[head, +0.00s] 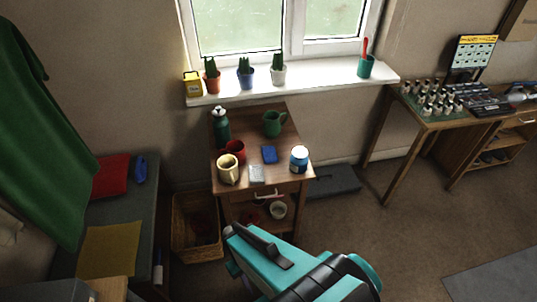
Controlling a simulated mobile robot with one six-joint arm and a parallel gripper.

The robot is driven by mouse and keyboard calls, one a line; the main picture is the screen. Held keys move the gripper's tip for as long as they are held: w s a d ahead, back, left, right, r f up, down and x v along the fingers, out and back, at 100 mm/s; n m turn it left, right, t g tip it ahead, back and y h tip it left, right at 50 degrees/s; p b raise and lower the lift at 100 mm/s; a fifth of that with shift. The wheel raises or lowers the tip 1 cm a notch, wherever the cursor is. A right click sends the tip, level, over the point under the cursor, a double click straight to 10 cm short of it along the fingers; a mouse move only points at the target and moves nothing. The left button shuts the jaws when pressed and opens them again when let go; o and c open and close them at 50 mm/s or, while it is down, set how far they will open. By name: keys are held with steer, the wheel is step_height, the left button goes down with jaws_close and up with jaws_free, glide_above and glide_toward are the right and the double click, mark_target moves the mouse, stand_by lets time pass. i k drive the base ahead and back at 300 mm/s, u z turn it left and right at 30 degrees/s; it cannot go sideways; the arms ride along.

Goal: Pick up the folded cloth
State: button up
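I cannot tell for sure which thing is the folded cloth. A small blue block-like thing (269,154) lies on the small wooden table (247,125), and a pale grey flat thing (257,174) lies nearer its front edge. A flat mustard-yellow sheet, perhaps fabric (110,250), lies on the dark bench at the left. My gripper (232,234) is at the bottom middle, at the end of my teal and black arm, in front of the small table. It appears apart from the things on the tabletop. Its fingers are not clear enough to tell open from shut.
A wicker basket (197,245) stands left of the table. Open floor lies right.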

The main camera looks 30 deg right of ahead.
mark_target(268, 153)
steer(key=u, duration=0.15)
steer(key=k, duration=0.2)
steer(key=u, duration=3.2)
steer(key=k, duration=2.35)
steer(key=z, duration=0.05)
